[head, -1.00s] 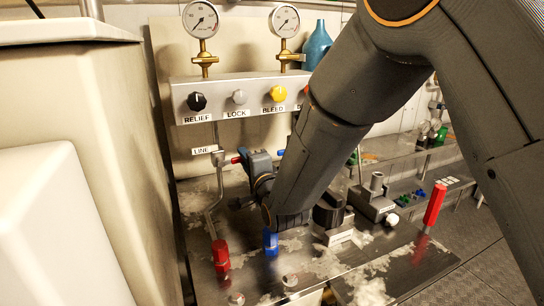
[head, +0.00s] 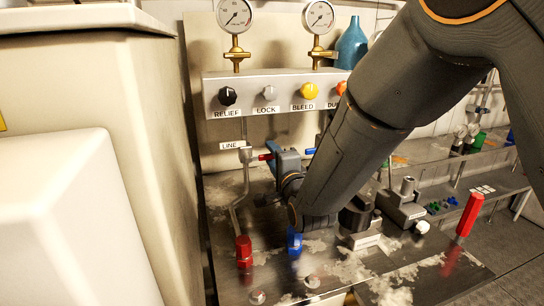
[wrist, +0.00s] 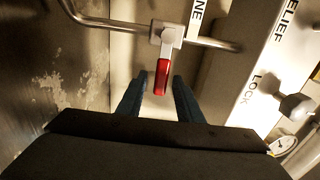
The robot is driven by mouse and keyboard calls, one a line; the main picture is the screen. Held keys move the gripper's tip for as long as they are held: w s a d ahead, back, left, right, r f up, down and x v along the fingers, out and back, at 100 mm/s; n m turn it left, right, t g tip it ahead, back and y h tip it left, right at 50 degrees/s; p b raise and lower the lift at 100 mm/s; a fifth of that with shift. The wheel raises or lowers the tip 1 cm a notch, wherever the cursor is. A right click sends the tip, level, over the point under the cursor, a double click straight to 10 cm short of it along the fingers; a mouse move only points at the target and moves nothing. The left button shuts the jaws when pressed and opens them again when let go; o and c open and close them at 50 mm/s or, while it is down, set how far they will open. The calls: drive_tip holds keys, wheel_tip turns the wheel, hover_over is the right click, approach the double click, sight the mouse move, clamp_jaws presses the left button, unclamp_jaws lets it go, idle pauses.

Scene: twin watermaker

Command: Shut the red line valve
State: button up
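The line valve's red lever (head: 266,157) is just right of the pipe by the LINE label (head: 232,145) in the head view. In the wrist view the red lever (wrist: 161,77) hangs from a pale valve body (wrist: 165,36) and lies across the pipe (wrist: 105,22). My gripper (head: 277,153) is immediately right of the lever in the head view. In the wrist view the two fingers of my gripper (wrist: 158,86) are apart, one on each side of the lever's end, with gaps visible on both sides.
A panel (head: 288,92) with RELIEF, LOCK and BLEED knobs is above, with two gauges over it. A red handle (head: 244,250) and a blue one (head: 295,242) stand on the worn metal bench (head: 328,262). A pale cabinet (head: 95,95) fills the left.

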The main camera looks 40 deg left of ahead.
drive_tip(key=shift+s+d, duration=0.1)
drive_tip(key=b+v, duration=0.1)
drive_tip(key=v, duration=0.6)
drive_tip(key=shift+d, duration=0.25)
drive_tip(key=shift+s, duration=0.1)
